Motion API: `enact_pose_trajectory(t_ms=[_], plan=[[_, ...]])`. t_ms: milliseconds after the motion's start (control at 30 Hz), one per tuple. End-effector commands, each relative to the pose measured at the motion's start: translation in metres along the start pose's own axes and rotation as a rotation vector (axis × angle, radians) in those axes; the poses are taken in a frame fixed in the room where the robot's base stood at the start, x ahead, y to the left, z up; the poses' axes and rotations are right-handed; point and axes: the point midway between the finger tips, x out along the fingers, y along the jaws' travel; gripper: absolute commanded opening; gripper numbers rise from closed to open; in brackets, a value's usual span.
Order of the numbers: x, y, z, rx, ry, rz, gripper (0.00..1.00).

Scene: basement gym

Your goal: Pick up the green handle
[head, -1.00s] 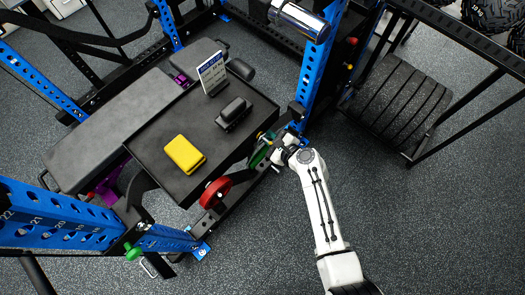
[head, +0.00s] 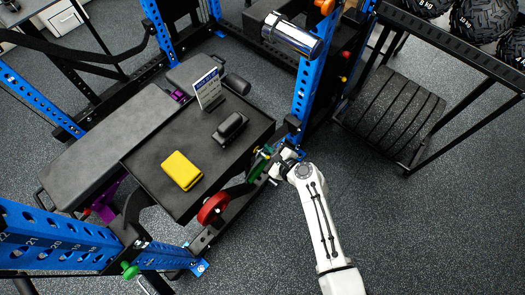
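A green handle (head: 257,169) shows beside the right edge of the black tray-like table (head: 179,206), low near the blue rack upright. My gripper (head: 275,167) is at the end of the white arm, right next to the green handle on its right side. The fingers are small and dark here, so I cannot tell whether they touch the handle or are open or shut. A smaller green knob (head: 130,270) is on the blue rack at the lower left.
A red round piece (head: 213,208) sits near the table's front corner. A yellow block (head: 181,170), a black object (head: 230,126) and a small sign (head: 208,90) are on the table. A blue upright (head: 304,90) stands close behind my gripper.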

Motion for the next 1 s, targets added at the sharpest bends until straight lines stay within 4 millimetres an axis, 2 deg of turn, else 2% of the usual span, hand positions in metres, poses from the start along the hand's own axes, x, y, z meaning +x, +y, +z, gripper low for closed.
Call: enact_pose_trajectory(t_ms=[267,700,833,1000], plan=[[-0.033,-0.006,0.009,-0.001,0.0,-0.002,0.0],[-0.12,-0.012,0.018,0.0,0.001,-0.003,0.0],[-0.139,-0.013,0.021,0.0,0.0,-0.002,0.0],[-0.151,-0.014,0.023,0.001,-0.002,-0.001,0.0]])
